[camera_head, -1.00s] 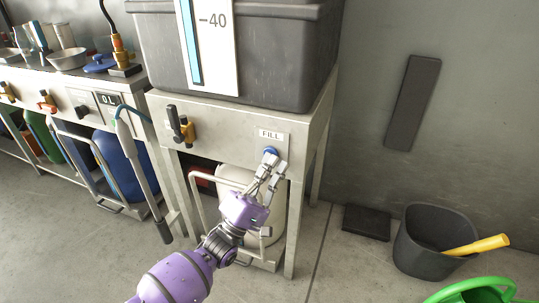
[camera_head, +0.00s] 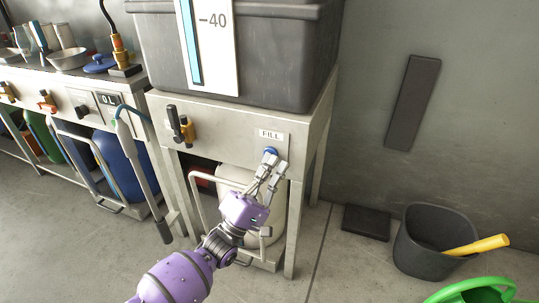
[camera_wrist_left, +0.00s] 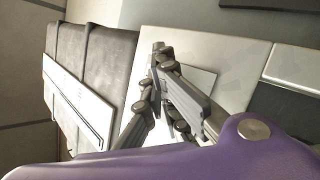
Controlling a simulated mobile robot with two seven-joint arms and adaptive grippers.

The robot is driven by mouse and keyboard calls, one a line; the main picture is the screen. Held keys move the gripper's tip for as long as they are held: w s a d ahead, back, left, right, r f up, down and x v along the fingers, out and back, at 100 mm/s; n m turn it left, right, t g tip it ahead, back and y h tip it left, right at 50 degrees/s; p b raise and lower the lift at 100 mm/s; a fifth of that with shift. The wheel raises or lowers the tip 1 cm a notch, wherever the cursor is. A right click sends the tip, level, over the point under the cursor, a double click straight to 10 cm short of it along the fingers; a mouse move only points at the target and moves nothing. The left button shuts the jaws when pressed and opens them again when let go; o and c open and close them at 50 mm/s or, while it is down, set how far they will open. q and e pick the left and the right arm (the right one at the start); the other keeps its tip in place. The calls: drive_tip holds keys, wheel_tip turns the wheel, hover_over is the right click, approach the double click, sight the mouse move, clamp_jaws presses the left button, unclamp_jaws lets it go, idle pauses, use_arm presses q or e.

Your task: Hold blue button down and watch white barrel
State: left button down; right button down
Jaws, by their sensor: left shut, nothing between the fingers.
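The blue button (camera_head: 270,152) sits under the FILL label (camera_head: 270,134) on the front panel of the right-hand stand. My left gripper (camera_head: 273,163) is shut and empty, its fingertips at the button's lower edge; whether they press it I cannot tell. In the left wrist view my gripper's fingers (camera_wrist_left: 160,62) are in front of the pale panel, and the button does not show there. The white barrel (camera_head: 233,176) stands below the panel inside a metal frame, partly hidden by my gripper. My right gripper is not in view.
A dark tank (camera_head: 290,60) with a gauge marked 40 (camera_head: 212,45) sits on the stand. A valve handle (camera_head: 180,126) is on the panel's left. A dark bucket (camera_head: 420,245) with a yellow handle and a green reel (camera_head: 475,291) stand on the floor at right.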

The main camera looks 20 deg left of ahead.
use_arm(q)
drive_tip(key=shift+s, duration=0.1)
drive_tip(key=shift+s+p, duration=0.4)
drive_tip(key=shift+s, duration=0.5)
drive_tip(key=s+p, duration=0.2)
drive_tip(key=s, duration=0.3)
drive_tip(key=shift+a, duration=0.15)
